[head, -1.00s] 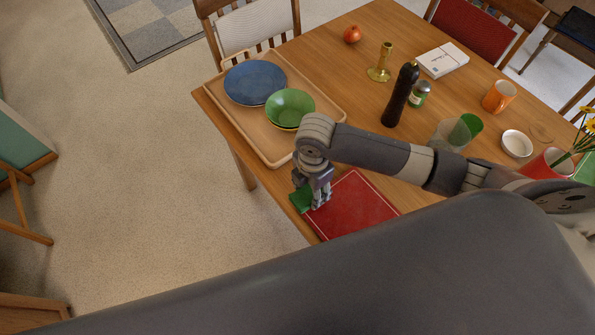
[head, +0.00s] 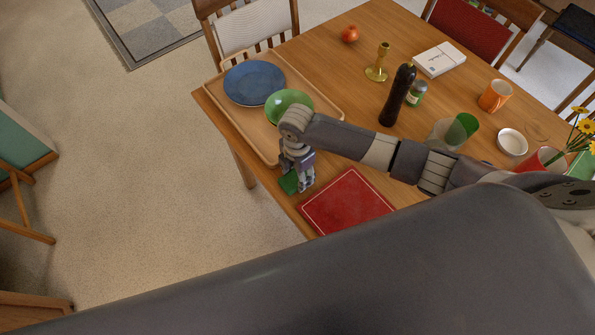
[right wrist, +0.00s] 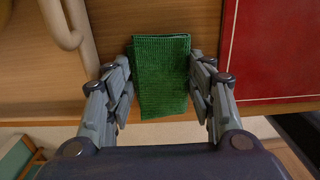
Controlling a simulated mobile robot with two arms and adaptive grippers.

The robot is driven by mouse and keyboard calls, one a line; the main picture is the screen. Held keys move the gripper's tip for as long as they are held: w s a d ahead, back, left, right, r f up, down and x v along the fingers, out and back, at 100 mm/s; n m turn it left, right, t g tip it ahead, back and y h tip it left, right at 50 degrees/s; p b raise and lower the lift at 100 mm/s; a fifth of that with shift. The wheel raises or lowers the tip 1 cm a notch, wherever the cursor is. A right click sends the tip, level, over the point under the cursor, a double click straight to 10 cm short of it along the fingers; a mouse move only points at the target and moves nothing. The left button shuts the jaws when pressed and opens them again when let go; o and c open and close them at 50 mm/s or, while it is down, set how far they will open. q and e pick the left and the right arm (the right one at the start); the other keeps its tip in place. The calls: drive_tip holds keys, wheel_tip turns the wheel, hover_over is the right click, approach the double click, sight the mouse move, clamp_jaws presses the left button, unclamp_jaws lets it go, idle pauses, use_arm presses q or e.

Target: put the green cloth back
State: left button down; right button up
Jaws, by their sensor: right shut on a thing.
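The green cloth (head: 289,184) is at the near left edge of the wooden table, between the tray and the red board. My right gripper (head: 299,186) is over it. In the right wrist view the folded cloth (right wrist: 161,75) sits between the two fingers of the gripper (right wrist: 160,95), which are shut on it from both sides. Whether the cloth touches the table I cannot tell. My left gripper is not in view.
A red board (head: 347,202) lies to the right. A dark bottle (head: 397,95), glass (head: 455,131) and orange mug (head: 495,96) stand farther right.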

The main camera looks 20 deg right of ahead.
drive_tip(key=shift+f, duration=0.15)
drive_tip(key=o, duration=1)
wheel_tip(320, 180, up, 12)
drive_tip(key=shift+b, duration=0.45)
